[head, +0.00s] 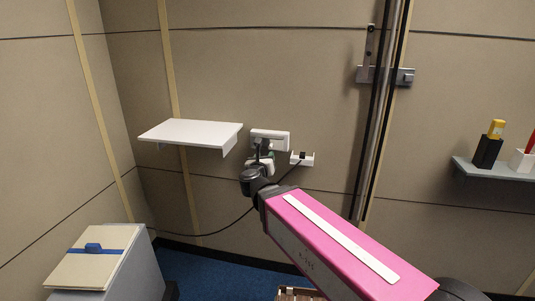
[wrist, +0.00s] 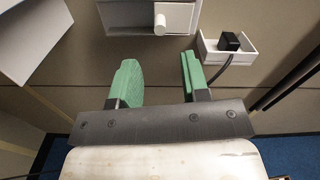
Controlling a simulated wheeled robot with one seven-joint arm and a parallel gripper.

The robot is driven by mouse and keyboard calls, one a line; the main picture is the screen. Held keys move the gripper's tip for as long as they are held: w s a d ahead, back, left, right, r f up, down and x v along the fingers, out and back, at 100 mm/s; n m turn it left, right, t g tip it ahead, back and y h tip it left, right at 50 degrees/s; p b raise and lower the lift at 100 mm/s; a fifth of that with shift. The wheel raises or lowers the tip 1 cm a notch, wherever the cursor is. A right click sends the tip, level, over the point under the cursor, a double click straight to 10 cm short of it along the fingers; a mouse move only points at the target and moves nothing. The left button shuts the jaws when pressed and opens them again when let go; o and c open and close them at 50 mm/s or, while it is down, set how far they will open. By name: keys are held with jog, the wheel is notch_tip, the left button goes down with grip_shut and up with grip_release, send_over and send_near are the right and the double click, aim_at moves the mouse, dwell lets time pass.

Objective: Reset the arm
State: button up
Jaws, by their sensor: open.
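My gripper (wrist: 157,68) is open, with its two green fingers apart and nothing between them. In the head view my gripper (head: 262,160) is partly hidden by my own wrist, in front of the wall just below a white socket box (head: 270,139). The plug (wrist: 229,41) sits in the holder in the wrist view, apart from the right finger.
A white shelf (head: 190,133) juts from the wall left of my gripper. A black cable (head: 215,232) hangs across the wall below. A grey cabinet (head: 135,270) stands at lower left. Vertical pipes (head: 378,110) and a shelf (head: 500,172) with holders are to the right.

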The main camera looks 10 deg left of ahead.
jog(key=shift+s+a, duration=0.1)
jog(key=shift+s, duration=0.7)
jog(key=shift+w, duration=0.1)
jog(key=w+d+f+n+g+y, duration=0.4)
jog(key=f+n, duration=0.3)
jog(key=n, duration=0.5)
jog(key=w+d+f+n+g+y, duration=0.25)
jog(key=d+f+n, duration=0.35)
jog(key=n, duration=0.6)
jog(key=s+d+f+n+g+h, duration=0.1)
jog(key=s+d+f+n+g, duration=0.2)
jog(key=d, duration=0.4)
jog(key=s+d+f+n+g+h, duration=0.2)
jog(key=s+d+f+n+g, duration=0.2)
jog(key=d+f, duration=0.3)
jog(key=s+d+f+n+g+h, duration=0.2)
jog(key=s+d+f+n+g, duration=0.1)
jog(key=d, duration=0.6)
notch_tip(320, 180, down, 3)
jog(key=shift+s+d+r+n+g, duration=0.15)
jog(key=shift+s+n+g, duration=0.15)
jog(key=shift+s+g, duration=0.6)
jog(key=shift+s+t, duration=0.25)
